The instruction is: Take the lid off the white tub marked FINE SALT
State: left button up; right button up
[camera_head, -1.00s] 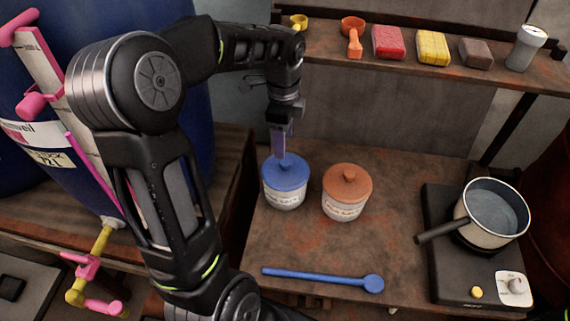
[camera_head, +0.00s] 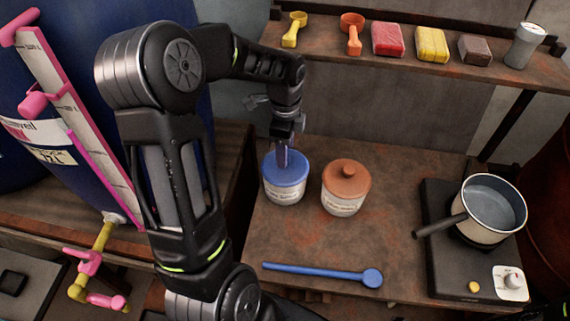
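A white tub (camera_head: 285,193) with a blue lid (camera_head: 297,168) stands on the bench at the centre. Its label is too small to read for sure. A second white tub (camera_head: 342,206) with an orange-brown knobbed lid (camera_head: 347,180) stands to its right. My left gripper (camera_head: 282,160) points straight down at the middle of the blue lid, its fingertips at the knob. The fingers hide the knob and are seen edge-on, so I cannot tell whether they are shut on it. The blue lid sits on its tub. My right gripper is not in view.
A blue long-handled spoon (camera_head: 320,273) lies in front of the tubs. A saucepan (camera_head: 490,212) sits on a hotplate (camera_head: 445,265) at the right. A shelf (camera_head: 400,60) with scoops, coloured blocks and a shaker runs along the back. The bench between tubs and hotplate is clear.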

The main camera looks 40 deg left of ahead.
pick_arm(q)
jog(key=shift+f, duration=0.95)
grip_shut()
dwell(0.5)
